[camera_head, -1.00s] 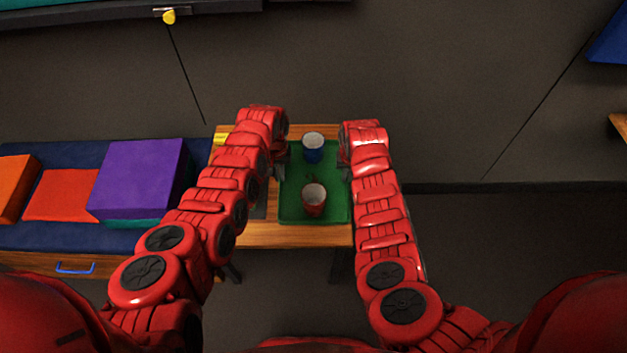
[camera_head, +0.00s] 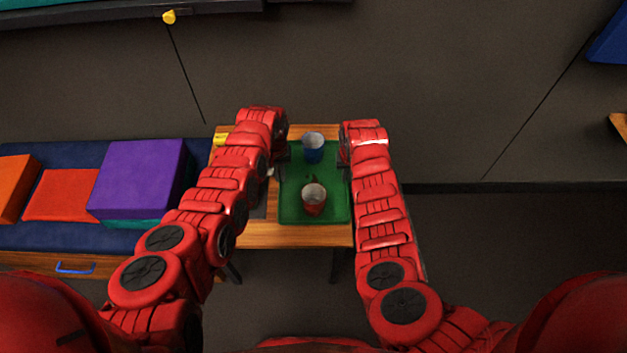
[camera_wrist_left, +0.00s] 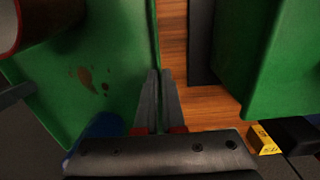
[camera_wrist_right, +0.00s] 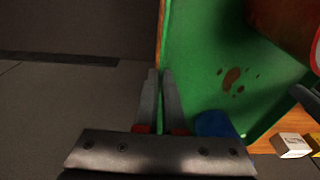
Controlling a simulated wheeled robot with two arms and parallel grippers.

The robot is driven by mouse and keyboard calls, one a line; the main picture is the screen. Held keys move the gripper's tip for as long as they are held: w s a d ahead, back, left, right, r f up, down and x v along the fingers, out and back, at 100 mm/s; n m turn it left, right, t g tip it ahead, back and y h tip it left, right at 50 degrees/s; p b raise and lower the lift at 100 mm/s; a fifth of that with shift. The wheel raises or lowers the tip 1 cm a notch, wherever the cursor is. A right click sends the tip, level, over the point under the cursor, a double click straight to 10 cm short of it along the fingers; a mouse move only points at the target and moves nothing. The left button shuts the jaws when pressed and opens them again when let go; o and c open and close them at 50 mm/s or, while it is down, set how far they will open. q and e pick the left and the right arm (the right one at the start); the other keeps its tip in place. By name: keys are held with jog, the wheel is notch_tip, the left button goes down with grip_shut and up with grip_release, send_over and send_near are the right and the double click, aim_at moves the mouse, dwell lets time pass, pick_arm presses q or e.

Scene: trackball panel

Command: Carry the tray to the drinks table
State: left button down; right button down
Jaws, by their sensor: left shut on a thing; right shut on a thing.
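The green tray (camera_head: 334,212) is over a small wooden table (camera_head: 300,236), between my arms. I cannot tell whether it touches the table top. A blue cup (camera_head: 313,152) stands at its far end and a red cup (camera_head: 313,205) at its near end. Brown spots show on the tray floor in both wrist views. My left gripper (camera_wrist_left: 160,102) is shut on the tray's left wall. My right gripper (camera_wrist_right: 161,102) is shut on the tray's right wall. In the head view both fingertips are largely hidden by my wrists. I cannot tell which table is the drinks table.
Another green object (camera_wrist_left: 283,65) is beside the tray, mostly hidden under my left arm. A blue-topped bench with a purple box (camera_head: 138,178) and orange blocks adjoins the table on the left. A wooden edge (camera_head: 620,125) shows far right. Floor is clear at right.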

pick_arm(q)
jog(key=shift+r, duration=0.1)
pick_arm(e)
jog(key=shift+r, duration=0.15)
